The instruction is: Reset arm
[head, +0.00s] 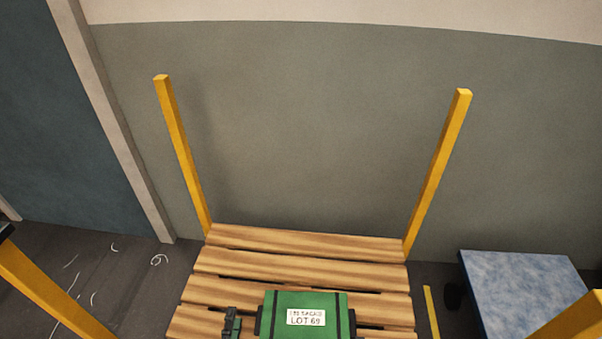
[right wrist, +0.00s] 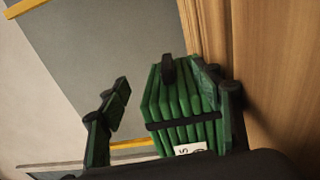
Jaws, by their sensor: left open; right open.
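A green bundle (head: 278,320) with black straps and a white label reading "LOT 69" lies on the wooden slatted pallet (head: 305,243), cut off by the bottom edge of the head view. My left gripper (head: 232,322) shows only in small part, just left of the bundle, and is apart from its main body. In the right wrist view the green bundle (right wrist: 180,108) stands between the fingers of my right gripper (right wrist: 162,82). The left finger is clear of the bundle; the right one is close to it, and I cannot tell whether they touch.
Two yellow posts (head: 183,150) (head: 437,175) rise at the pallet's far corners, with more yellow posts at the lower left and lower right. A blue-topped block (head: 520,290) stands right of the pallet. A grey wall is behind. White thread scraps lie on the dark floor at left.

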